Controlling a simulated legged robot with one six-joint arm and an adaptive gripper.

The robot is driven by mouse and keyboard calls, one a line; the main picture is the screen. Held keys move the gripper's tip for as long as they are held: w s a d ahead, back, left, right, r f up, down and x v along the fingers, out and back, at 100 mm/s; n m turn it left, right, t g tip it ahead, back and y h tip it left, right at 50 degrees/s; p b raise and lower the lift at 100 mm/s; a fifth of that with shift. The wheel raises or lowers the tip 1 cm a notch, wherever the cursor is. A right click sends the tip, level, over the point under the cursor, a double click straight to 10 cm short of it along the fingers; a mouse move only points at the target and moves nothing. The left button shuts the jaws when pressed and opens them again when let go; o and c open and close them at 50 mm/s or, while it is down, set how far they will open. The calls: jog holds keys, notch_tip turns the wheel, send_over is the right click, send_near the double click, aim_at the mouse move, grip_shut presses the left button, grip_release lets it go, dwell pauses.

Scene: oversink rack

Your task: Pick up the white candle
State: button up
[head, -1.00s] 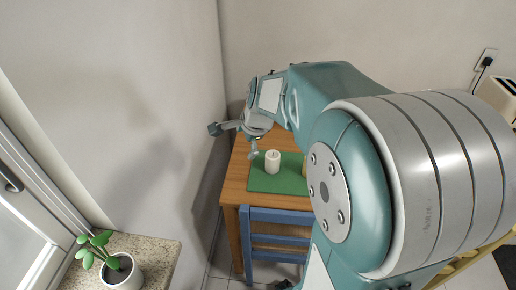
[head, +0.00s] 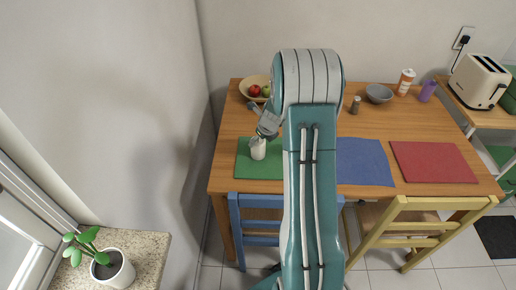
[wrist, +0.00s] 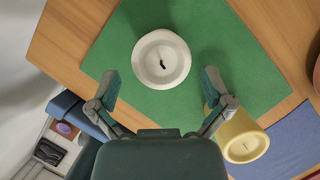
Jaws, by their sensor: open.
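The white candle (wrist: 161,59) stands upright on the green placemat (wrist: 262,84), its round top and dark wick facing the wrist camera. In the head view the candle (head: 258,149) shows on the green mat (head: 245,168) at the table's left end. My gripper (wrist: 158,88) is open and empty, its two fingers spread on the near side of the candle. In the head view my gripper (head: 257,124) is close to the candle; its fingers are partly hidden there, and I cannot tell whether they touch it.
A fruit bowl (head: 252,88) sits behind at the left. A grey bowl (head: 380,93), a shaker (head: 355,105) and a blue mat (head: 362,162) lie farther right. A blue chair (head: 258,205) stands at the front.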

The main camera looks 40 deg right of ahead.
jog(key=shift+x, duration=2.75)
jog(key=shift+s, duration=0.15)
jog(key=c, duration=1)
